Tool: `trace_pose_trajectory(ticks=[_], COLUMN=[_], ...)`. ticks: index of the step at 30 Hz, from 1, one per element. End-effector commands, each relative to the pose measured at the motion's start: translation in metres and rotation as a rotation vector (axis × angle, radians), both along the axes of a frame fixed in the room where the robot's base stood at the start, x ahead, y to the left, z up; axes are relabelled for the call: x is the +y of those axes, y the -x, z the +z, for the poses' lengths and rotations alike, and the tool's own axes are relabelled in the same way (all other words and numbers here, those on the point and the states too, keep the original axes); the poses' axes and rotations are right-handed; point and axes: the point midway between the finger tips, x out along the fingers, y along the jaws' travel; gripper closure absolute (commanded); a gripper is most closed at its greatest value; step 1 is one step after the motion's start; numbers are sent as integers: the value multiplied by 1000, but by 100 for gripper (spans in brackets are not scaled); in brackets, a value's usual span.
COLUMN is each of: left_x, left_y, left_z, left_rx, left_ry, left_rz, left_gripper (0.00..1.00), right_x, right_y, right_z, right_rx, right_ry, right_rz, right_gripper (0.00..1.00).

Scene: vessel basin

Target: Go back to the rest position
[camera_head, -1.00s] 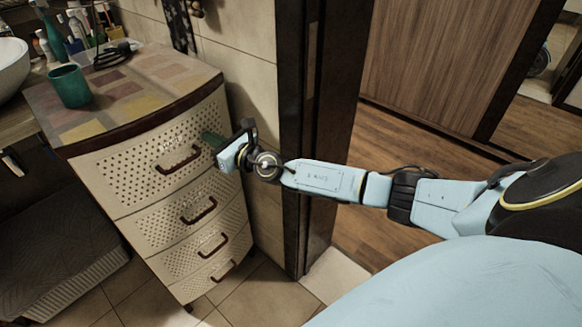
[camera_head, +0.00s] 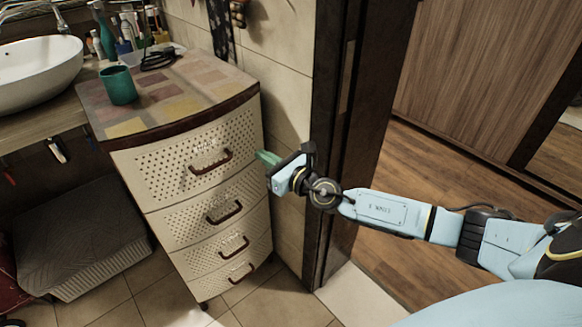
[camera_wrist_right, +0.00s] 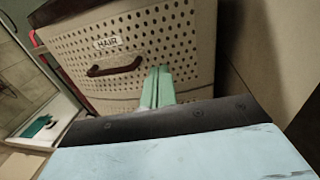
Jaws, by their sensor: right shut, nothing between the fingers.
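My right gripper (camera_head: 267,158) is at the right side of the cream drawer cabinet (camera_head: 140,172) in the head view, near the top drawer. Its green fingers are together and hold nothing. In the right wrist view the shut fingers (camera_wrist_right: 158,88) point at the perforated drawer front (camera_wrist_right: 190,50), right of its brown handle (camera_wrist_right: 115,66). I cannot tell the exact gap between fingertips and drawer. All the drawers look shut. My left gripper is not in view.
A green cup (camera_head: 118,86) stands on the cabinet top. A white basin (camera_head: 38,72) is at the far left, above a grey lidded basket (camera_head: 80,240). A dark door frame (camera_head: 350,130) stands close behind my right forearm. Floor tiles (camera_head: 270,300) are clear in front.

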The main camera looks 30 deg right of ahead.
Motion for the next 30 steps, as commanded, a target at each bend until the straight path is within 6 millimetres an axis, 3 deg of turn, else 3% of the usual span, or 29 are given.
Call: trace_pose_trajectory(ticks=[3, 9, 20, 23, 27, 30], left_x=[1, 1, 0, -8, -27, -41], left_y=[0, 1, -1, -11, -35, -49], left_z=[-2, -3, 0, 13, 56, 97], left_rx=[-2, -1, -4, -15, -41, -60], left_ry=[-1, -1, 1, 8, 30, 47], left_rz=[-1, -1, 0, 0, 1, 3], left_gripper=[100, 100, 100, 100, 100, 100], right_x=[-8, -17, -17, -11, -12, -23], right_y=[25, 51, 61, 67, 90, 118], right_z=[-1, -2, 0, 5, 8, -8], right_rx=[3, 3, 4, 24, 100, 183], right_ry=[2, 0, -39, -221, -750, -1193], right_rz=[1, 0, -11, -65, -268, -487], right_gripper=[100, 100, 100, 100, 100, 100])
